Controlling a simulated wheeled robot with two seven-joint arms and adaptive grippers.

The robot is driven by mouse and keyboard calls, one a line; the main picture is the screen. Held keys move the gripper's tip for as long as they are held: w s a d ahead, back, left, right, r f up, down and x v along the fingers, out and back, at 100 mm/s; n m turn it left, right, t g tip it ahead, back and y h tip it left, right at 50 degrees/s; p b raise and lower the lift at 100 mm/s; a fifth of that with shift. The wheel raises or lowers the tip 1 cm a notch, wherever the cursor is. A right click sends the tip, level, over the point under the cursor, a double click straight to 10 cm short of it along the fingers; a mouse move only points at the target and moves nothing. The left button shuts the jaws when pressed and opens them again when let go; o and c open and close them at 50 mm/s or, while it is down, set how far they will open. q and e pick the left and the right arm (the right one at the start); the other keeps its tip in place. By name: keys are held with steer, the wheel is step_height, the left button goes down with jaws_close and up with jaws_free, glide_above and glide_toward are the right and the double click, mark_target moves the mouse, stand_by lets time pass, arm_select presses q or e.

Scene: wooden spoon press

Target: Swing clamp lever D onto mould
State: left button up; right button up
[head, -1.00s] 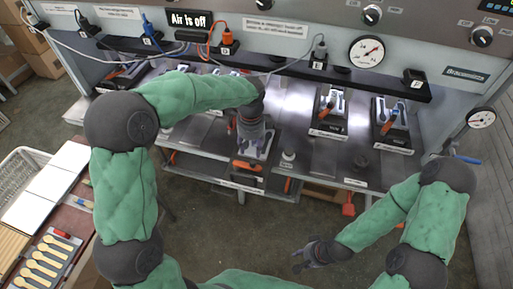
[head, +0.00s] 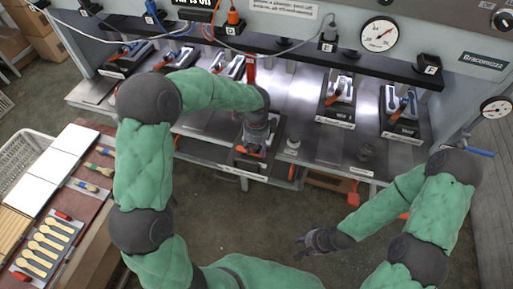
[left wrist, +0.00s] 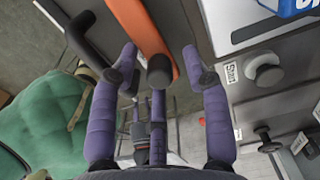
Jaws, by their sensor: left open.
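My left gripper (head: 252,150) is over the mould station (head: 238,161) at the front middle of the bench and hides most of it. I cannot read that station's letter. In the left wrist view an orange clamp lever (left wrist: 143,38) with a dark rounded end comes down between the two spread purple fingers of my left gripper (left wrist: 160,65). The fingers are open on either side of the lever's end. I cannot tell if either touches it. My right gripper (head: 312,242) hangs empty over the floor in front of the bench; its fingers are too small to judge.
Two stations with orange levers stand right, (head: 338,97) and (head: 402,108); others stand back left. A side table (head: 88,205) with wooden spoons stands left.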

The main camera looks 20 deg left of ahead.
arm_select(q)
jaws_close()
stand_by(0.4)
steer(key=w+n, duration=0.2)
steer(key=n, duration=0.1)
steer(key=shift+a+p, duration=0.1)
steer(key=shift+p, duration=0.3)
steer(key=n, duration=0.1)
steer(key=w+n, duration=0.1)
steer(key=n, duration=0.1)
steer(key=shift+w+a, duration=0.15)
steer(key=shift+a, duration=0.15)
steer(key=n, duration=0.1)
steer(key=w+a+n, duration=0.1)
steer(key=n, duration=0.1)
steer(key=shift+w+a+n+p, duration=0.1)
steer(key=shift+w+n+p, duration=0.2)
steer(key=shift+w+a+n, duration=0.25)
steer(key=shift+a+n, duration=0.05)
steer(key=shift+n, duration=0.4)
steer(key=shift+w+a+n, duration=0.2)
steer(key=shift+a+n, duration=0.1)
steer(key=shift+n, duration=0.4)
